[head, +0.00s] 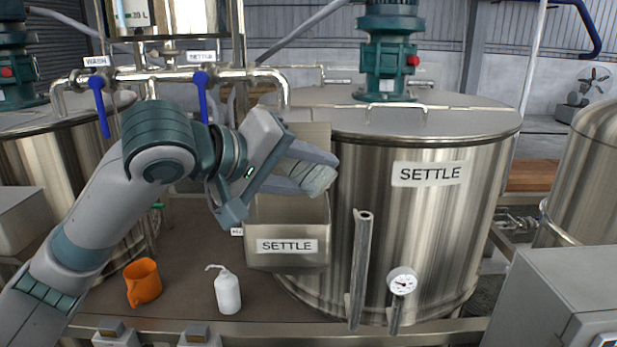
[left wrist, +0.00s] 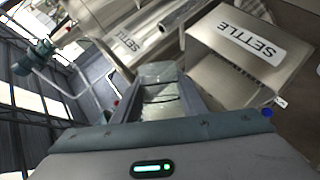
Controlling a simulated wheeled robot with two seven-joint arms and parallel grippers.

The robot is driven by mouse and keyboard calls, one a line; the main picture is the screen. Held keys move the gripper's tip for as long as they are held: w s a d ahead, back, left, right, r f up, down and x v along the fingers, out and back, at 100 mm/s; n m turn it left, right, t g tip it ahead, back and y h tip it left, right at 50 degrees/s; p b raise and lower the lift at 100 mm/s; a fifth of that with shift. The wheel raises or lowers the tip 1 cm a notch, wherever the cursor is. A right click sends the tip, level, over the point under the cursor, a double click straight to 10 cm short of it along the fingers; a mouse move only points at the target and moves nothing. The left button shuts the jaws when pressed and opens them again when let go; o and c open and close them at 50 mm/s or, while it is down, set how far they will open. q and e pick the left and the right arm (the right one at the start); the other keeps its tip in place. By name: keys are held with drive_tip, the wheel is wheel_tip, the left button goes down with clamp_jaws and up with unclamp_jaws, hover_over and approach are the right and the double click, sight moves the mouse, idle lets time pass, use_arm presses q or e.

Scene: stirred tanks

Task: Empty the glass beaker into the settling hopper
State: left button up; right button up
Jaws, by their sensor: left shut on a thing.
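My left gripper (head: 305,168) is shut on the glass beaker (head: 319,181), a clear vessel that shows at the fingertips in the head view. The beaker looks tipped over, above the hopper's opening. In the left wrist view the beaker (left wrist: 160,72) shows between the fingers. I cannot tell how much it holds. The settling hopper (head: 287,262) is a metal box with a SETTLE label, against the front of the big tank. It also shows in the left wrist view (left wrist: 215,63). Its inside is mostly hidden. My right gripper is not in view.
An orange jug (head: 142,282) and a white wash bottle (head: 227,291) stand on the bench to the left. Blue-handled valves (head: 203,97) hang above.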

use_arm(q)
drive_tip(key=m+t+y, duration=0.1)
drive_tip(key=m+y, duration=0.1)
drive_tip(key=shift+w+a+m+b, duration=0.1)
drive_tip(key=shift+a+m+b, duration=0.05)
drive_tip(key=shift+m+b, duration=0.25)
drive_tip(key=shift+w+a+r+m+t+y, duration=0.1)
drive_tip(key=shift+a+r+m+t+y, duration=0.1)
drive_tip(key=shift+m+t+y, duration=0.6)
drive_tip(key=shift+w+a+r+m+t+y+b, duration=0.1)
drive_tip(key=shift+w+a+m+t+y+b, duration=0.2)
drive_tip(key=shift+m, duration=0.3)
drive_tip(key=shift+w+a+r+m+t+y+b, duration=0.1)
drive_tip(key=shift+m+t+y+b, duration=0.15)
drive_tip(key=shift+m+y, duration=0.25)
drive_tip(key=shift+r, duration=0.15)
